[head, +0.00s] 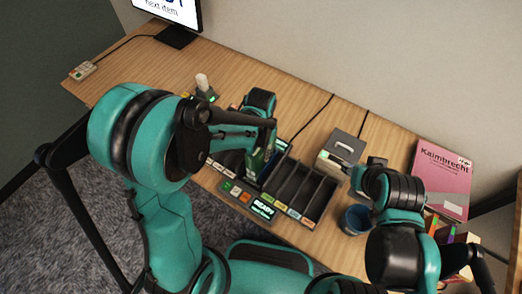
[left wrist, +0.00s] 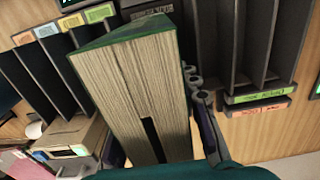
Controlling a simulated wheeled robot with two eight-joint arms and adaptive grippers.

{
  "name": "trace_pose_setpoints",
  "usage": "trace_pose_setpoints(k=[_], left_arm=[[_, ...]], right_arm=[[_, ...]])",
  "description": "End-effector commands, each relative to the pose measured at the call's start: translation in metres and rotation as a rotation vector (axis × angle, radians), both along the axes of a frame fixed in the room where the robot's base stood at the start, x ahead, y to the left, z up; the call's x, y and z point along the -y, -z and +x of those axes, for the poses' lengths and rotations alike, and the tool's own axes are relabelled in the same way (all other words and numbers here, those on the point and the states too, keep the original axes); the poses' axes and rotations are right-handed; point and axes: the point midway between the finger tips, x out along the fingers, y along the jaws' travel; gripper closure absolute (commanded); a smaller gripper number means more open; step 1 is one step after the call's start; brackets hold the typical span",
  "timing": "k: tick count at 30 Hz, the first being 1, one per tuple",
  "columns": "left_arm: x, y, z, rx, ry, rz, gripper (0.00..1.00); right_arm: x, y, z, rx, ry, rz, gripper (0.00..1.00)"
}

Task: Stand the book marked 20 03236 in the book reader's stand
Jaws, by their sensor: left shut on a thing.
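A thick green book (head: 259,163) is held in my left gripper (head: 268,140) above the middle of the desk sorter. In the left wrist view the book (left wrist: 140,85) fills the middle, page edges towards the camera, with a dark finger (left wrist: 207,130) along its right side. Its number is not readable. The reader's stand cannot be told apart for sure; a READY panel (head: 262,206) sits at the sorter's front, and the book and arm cover the part behind it. My right gripper (head: 362,176) is near a grey box at the right; its fingers are unclear.
Dark divider slots (head: 300,190) with coloured labels stand right of the book, more to its left. A grey box (head: 342,150), a blue cup (head: 355,219) and a pink book (head: 443,178) are further right. A monitor (head: 172,12) stands far left. The desk's back strip is mostly free.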

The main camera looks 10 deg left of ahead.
Motion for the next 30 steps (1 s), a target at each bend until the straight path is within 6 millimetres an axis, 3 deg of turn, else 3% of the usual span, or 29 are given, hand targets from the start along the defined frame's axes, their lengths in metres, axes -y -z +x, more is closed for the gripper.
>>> trace_pose_setpoints(k=[23, 24, 26, 30], left_arm=[[0.000, 0.012, 0.000, 0.000, 0.000, 0.000, 1.00], [0.000, 0.012, 0.000, 0.000, 0.000, 0.000, 0.63], [0.000, 0.011, 0.000, 0.000, 0.000, 0.000, 0.47], [0.000, 0.011, 0.000, 0.000, 0.000, 0.000, 0.44]], right_arm=[[0.000, 0.012, 0.000, 0.000, 0.000, 0.000, 0.60], [0.000, 0.011, 0.000, 0.000, 0.000, 0.000, 0.60], [0.000, 0.011, 0.000, 0.000, 0.000, 0.000, 0.60], [0.000, 0.011, 0.000, 0.000, 0.000, 0.000, 0.60]])
